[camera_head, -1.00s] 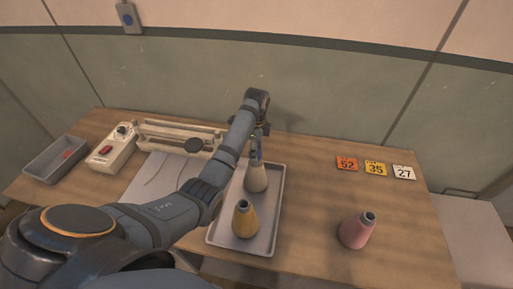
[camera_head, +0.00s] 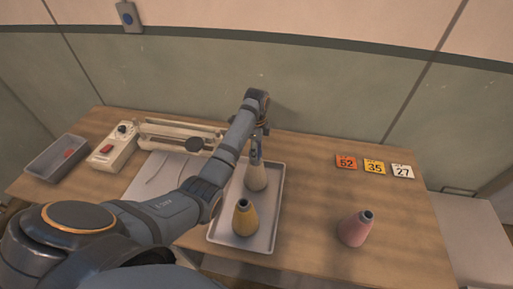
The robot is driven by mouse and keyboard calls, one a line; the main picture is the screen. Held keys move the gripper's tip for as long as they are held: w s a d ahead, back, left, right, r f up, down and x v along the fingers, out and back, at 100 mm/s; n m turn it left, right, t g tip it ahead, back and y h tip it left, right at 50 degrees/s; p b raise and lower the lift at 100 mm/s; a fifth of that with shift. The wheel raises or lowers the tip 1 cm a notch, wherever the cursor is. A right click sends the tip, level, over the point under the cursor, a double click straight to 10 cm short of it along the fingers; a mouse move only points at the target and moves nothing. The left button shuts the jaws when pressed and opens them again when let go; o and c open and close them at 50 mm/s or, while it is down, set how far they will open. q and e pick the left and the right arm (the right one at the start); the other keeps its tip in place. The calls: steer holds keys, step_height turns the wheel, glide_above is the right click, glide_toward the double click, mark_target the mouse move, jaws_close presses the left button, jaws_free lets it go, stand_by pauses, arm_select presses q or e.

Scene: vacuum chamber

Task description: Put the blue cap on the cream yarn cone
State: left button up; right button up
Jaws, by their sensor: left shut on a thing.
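The cream yarn cone (camera_head: 256,180) stands upright at the back of a grey tray (camera_head: 278,200) on the table. My left gripper (camera_head: 257,153) points down right over the top of this cone and is shut on a small blue thing, which looks like the blue cap (camera_head: 259,151). The fingers hide most of the cap and the cone's tip, so I cannot tell whether the cap touches the cone. My right gripper is not in view.
A yellow cone (camera_head: 245,218) stands in front of the cream one in the tray. A pink cone (camera_head: 355,228) stands apart to the right. Number cards (camera_head: 374,167), a switch box (camera_head: 113,145) and a grey bin (camera_head: 57,158) lie farther out. The right side is mostly clear.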

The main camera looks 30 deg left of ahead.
arm_select(q)
steer(key=shift+p, duration=0.3)
steer(key=shift+f, duration=0.1)
stand_by(0.8)
steer(key=shift+f, duration=1.45)
steer(key=o, duration=0.9)
step_height(320, 180, up, 8)
steer(key=shift+f, duration=0.2)
steer(key=shift+s+f, duration=0.1)
steer(key=shift+f, duration=0.05)
